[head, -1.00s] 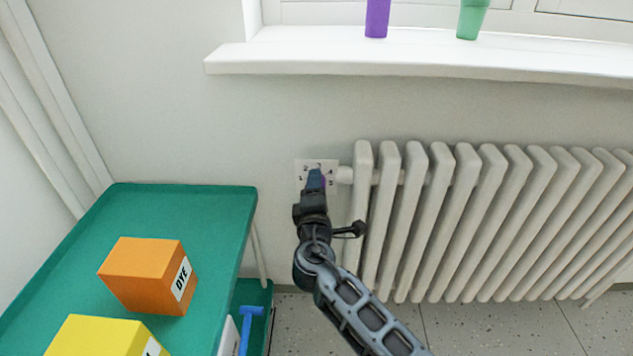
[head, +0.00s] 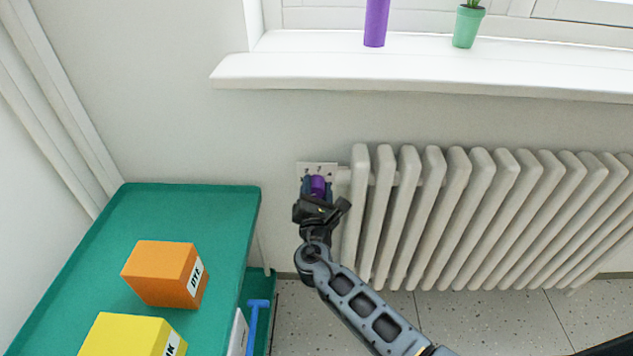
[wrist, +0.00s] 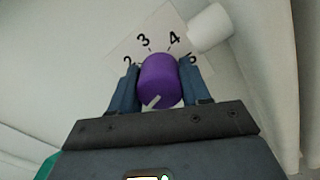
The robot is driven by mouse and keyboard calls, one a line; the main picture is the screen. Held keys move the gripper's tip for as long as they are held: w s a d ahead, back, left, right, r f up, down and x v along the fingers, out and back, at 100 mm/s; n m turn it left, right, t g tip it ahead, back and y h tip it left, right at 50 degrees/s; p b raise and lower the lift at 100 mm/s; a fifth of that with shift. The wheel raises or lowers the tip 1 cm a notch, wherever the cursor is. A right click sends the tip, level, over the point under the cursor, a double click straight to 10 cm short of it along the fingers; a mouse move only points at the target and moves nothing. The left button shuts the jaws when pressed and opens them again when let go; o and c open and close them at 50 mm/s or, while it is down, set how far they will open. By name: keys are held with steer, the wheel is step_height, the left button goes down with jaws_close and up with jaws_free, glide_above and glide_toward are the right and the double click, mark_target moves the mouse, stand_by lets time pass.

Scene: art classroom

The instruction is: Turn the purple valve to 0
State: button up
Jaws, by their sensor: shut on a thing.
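The purple valve (head: 318,186) sits on a white number plate (head: 318,168) on the wall, at the left end of the radiator. My gripper (head: 318,190) is at the valve, with one blue finger on each side of it. In the wrist view the fingers (wrist: 160,90) are shut on the purple valve (wrist: 159,78). A pale pointer mark shows on the valve's near lower part. The plate (wrist: 125,45) shows 2, 3, 4 and 5, tilted in this view. The other numbers, including 0, are hidden behind my gripper.
The white radiator (head: 460,215) stands right of the valve, joined by a white pipe stub (wrist: 209,28). A green cart (head: 190,205) at left carries orange (head: 160,274) and yellow (head: 125,335) boxes. Above, the sill (head: 450,70) holds a purple vase (head: 376,22) and green pot (head: 467,27).

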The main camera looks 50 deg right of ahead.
steer(key=n+p, duration=0.2)
steer(key=n, duration=0.1)
steer(key=shift+r+n, duration=0.1)
steer(key=shift+n, duration=0.2)
steer(key=shift+n+p, duration=1)
steer(key=shift+n, duration=0.4)
steer(key=shift+f, duration=0.2)
steer(key=o, duration=1.1)
steer(key=shift+r, duration=0.1)
steer(key=shift+c, duration=0.2)
steer(key=v, duration=0.7)
steer(key=shift+s+a+p, duration=0.25)
steer(key=shift+a+p, duration=0.1)
steer(key=shift+p, duration=0.05)
